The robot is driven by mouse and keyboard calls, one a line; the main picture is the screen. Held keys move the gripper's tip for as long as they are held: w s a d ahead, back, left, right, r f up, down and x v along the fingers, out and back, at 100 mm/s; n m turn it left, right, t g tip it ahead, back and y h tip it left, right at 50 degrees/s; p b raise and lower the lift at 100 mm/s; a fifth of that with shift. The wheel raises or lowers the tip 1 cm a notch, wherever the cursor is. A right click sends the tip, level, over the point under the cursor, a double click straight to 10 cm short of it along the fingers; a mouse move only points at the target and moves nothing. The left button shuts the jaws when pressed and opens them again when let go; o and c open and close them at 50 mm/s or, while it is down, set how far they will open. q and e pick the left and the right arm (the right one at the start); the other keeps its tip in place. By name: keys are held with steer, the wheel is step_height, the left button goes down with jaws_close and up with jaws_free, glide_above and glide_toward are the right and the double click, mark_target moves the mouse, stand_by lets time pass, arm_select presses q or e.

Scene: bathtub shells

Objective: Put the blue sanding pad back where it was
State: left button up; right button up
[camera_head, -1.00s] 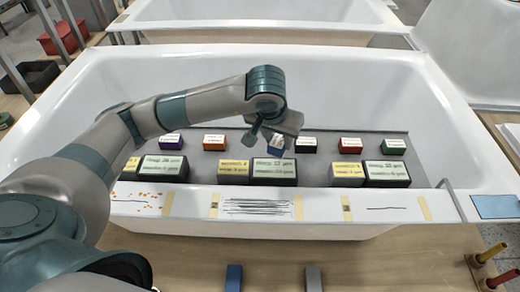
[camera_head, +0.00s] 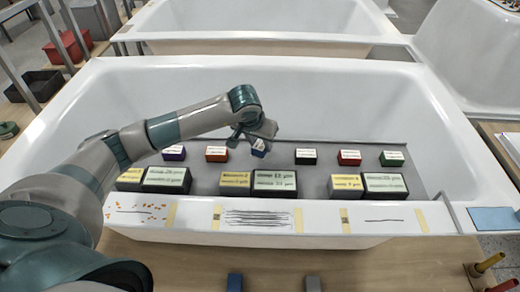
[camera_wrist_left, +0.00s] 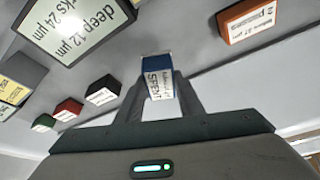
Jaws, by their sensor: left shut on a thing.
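The blue sanding pad (camera_wrist_left: 158,88) has a white label with the word SPENT and sits between the fingertips of my left gripper (camera_wrist_left: 160,95). In the head view, the pad (camera_head: 259,147) shows partly below my left gripper (camera_head: 256,134), which hides the rest. The gripper is shut on it, over the grey board (camera_head: 325,178) in the bathtub shell (camera_head: 85,100). The pad is in the gap between the orange block (camera_head: 217,154) and the black block (camera_head: 305,156). I cannot tell whether it touches the board. My right gripper is not in view.
Purple (camera_head: 173,153), red (camera_head: 349,158) and green (camera_head: 392,158) blocks share the back row. Larger labelled blocks, such as the middle one (camera_head: 274,183), stand in front. A marked strip (camera_head: 255,217) lies along the near rim. The tub's far inner floor is clear.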

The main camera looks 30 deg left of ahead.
mark_target(260, 151)
arm_select(q)
steer(key=shift+w+a+f, duration=0.1)
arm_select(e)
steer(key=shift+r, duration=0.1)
arm_select(q)
steer(key=shift+f, duration=0.35)
step_height(260, 151, down, 3)
steer(key=shift+r+p, duration=0.1)
steer(key=shift+p, duration=0.55)
steer(key=shift+f, duration=0.2)
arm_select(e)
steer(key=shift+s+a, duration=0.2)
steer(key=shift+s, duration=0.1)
arm_select(q)
steer(key=shift+f, duration=0.15)
